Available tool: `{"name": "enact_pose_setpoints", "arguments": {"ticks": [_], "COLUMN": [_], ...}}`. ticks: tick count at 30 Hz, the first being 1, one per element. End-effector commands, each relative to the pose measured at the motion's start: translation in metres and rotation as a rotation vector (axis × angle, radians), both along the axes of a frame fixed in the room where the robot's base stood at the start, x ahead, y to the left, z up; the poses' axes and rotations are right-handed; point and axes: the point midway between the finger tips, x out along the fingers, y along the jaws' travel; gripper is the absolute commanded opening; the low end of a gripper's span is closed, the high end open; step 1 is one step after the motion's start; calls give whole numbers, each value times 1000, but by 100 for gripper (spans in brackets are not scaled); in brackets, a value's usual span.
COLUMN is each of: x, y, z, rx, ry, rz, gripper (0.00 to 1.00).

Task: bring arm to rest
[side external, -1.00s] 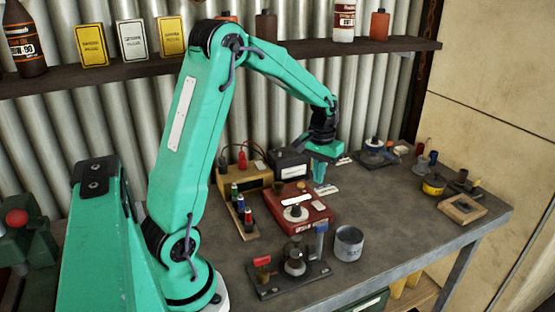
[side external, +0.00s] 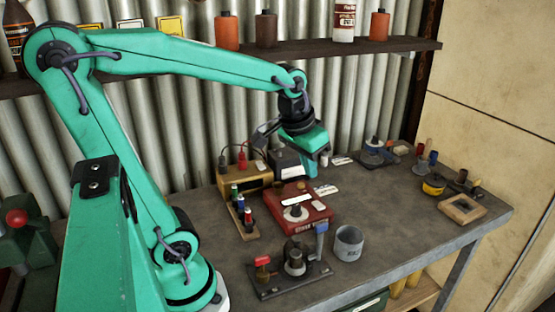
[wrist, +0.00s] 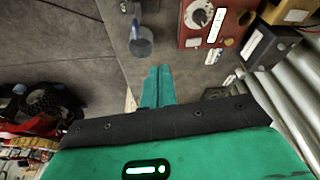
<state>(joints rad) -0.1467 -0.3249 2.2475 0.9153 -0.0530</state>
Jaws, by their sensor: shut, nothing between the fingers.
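My gripper (side external: 311,164) is raised above the back of the bench (side external: 400,230), over the area behind the red box (side external: 299,212). It partly hides the dark box (side external: 290,163) from the side. In the wrist view the two green fingers (wrist: 158,86) lie together with nothing between them. The red box shows at the upper right of the wrist view (wrist: 215,22), clear of the fingers. My gripper appears to touch nothing.
A tan box with red terminals (side external: 246,178), small coloured bottles (side external: 241,213), a lever fixture (side external: 292,265) and a grey cup (side external: 349,243) stand around the red box. A shelf (side external: 350,47) with bottles runs behind.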

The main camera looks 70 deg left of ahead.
Motion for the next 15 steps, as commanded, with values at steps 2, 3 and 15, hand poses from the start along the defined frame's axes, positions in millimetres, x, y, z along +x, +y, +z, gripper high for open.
{"name": "enact_pose_setpoints", "arguments": {"ticks": [2,3,15], "x": [-13,-18,-70], "y": [-9,-13,-40], "z": [5,7,12], "rx": [6,9,30], "ry": [-31,-44,-162], "rz": [-30,-44,-169], "gripper": [0,0,0]}}
